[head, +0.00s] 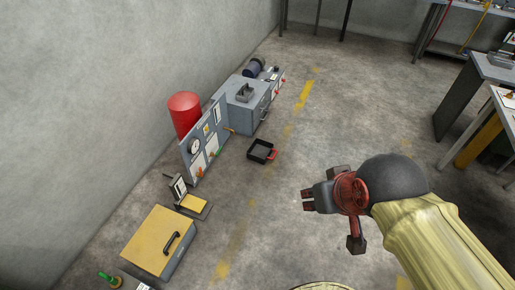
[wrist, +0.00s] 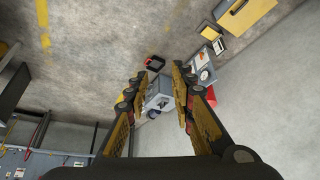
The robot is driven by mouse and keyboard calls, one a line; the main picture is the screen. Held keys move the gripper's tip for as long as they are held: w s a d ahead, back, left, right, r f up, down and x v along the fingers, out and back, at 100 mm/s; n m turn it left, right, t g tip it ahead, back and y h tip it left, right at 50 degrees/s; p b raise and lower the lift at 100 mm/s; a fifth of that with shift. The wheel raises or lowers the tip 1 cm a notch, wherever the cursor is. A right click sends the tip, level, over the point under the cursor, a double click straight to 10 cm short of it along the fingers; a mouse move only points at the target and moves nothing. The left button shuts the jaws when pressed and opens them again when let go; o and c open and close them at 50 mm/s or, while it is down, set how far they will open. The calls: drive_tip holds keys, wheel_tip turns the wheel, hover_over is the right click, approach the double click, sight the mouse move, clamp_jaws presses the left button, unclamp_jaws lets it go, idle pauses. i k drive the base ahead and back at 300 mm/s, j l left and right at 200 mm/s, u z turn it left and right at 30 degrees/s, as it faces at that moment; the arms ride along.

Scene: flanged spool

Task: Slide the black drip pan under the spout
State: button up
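The black drip pan (head: 262,151) is a shallow square tray with a red handle on its right side. It lies on the floor in front of the grey machine, and also shows small in the wrist view (wrist: 154,64). A small orange-yellow spout (head: 230,131) sticks out from the panel, to the left of and behind the pan; the pan is apart from it. My gripper (head: 306,199) is in the air, right of the pan and nearer the camera. In the wrist view its two fingers (wrist: 155,80) are spread with nothing between them.
A grey panel with gauge (head: 194,146) and a red tank (head: 184,113) stand by the wall. A grey cabinet (head: 241,112), a scale (head: 193,203) and a yellow-topped box (head: 158,240) line the left. Workbenches (head: 490,75) stand right. The floor between is clear.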

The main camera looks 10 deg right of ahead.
sight(260, 150)
drive_tip(key=i+l, duration=0.25)
drive_tip(key=i, duration=0.3)
drive_tip(key=i+l, duration=0.25)
drive_tip(key=i, duration=0.35)
drive_tip(key=i+l+z, duration=0.1)
drive_tip(key=i+l, duration=0.15)
drive_tip(key=i, duration=0.3)
drive_tip(key=i+l, duration=0.2)
drive_tip(key=i, duration=0.35)
drive_tip(key=i+l, duration=0.15)
drive_tip(key=i, duration=0.45)
drive_tip(key=i+l, duration=0.2)
drive_tip(key=i, duration=0.35)
drive_tip(key=l+z, duration=0.05)
